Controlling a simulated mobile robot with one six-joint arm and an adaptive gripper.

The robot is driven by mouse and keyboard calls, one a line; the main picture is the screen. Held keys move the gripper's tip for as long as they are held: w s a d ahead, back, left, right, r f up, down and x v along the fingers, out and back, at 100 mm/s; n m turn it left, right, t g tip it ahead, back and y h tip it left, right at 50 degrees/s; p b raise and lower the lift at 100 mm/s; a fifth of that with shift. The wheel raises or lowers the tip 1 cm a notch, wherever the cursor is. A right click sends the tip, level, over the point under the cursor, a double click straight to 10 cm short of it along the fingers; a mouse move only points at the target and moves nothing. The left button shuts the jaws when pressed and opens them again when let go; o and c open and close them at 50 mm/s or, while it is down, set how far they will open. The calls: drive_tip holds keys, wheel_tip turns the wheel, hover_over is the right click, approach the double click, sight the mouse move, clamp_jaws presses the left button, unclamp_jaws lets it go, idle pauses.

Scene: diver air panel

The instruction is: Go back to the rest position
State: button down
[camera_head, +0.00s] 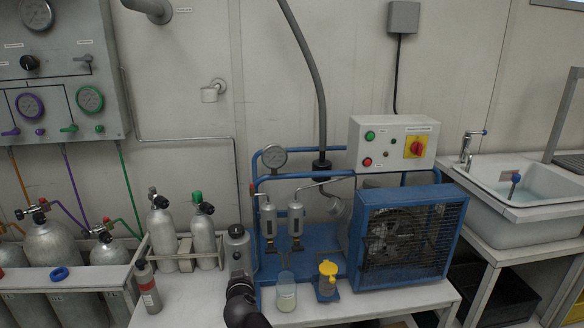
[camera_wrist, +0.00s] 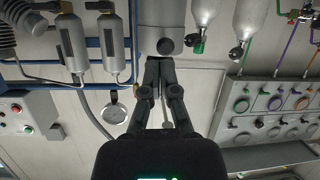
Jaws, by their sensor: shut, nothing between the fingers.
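My gripper (camera_wrist: 160,62) is shut and empty in the wrist view, which is upside down. Its fingertips point at a grey canister (camera_wrist: 160,14) with a round knob; I cannot tell whether they touch it. In the head view the canister (camera_head: 237,246) stands left of the blue compressor frame, and my dark arm (camera_head: 243,303) rises in front of it from the bottom edge. The fingers are hard to make out there. No rest position is marked in either view.
The blue compressor (camera_head: 412,240) and its switch box (camera_head: 393,143) stand to the right. A small jar (camera_head: 286,292) and a yellow-topped cup (camera_head: 327,280) are close right of my arm. Silver bottles (camera_head: 161,237) and a grey spray bottle (camera_head: 147,288) stand left. A sink (camera_head: 520,200) is far right.

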drive_tip(key=d+f+m+g+h, duration=0.2)
drive_tip(key=d+f+g+h, duration=0.15)
drive_tip(key=d, duration=0.65)
drive_tip(key=d+f+m+g+h, duration=0.1)
drive_tip(key=d+f+g+h, duration=0.3)
drive_tip(key=d, duration=0.7)
drive_tip(key=s+d+f+g+y, duration=0.5)
drive_tip(key=s+d, duration=0.4)
drive_tip(key=d, duration=0.4)
wheel_tip(320, 180, up, 24)
drive_tip(key=g+p, duration=0.1)
drive_tip(key=p, duration=2.3)
drive_tip(key=shift+w+a+r+m+h, duration=0.15)
drive_tip(key=shift+a+m+h, duration=0.1)
drive_tip(key=shift+m+h, duration=0.15)
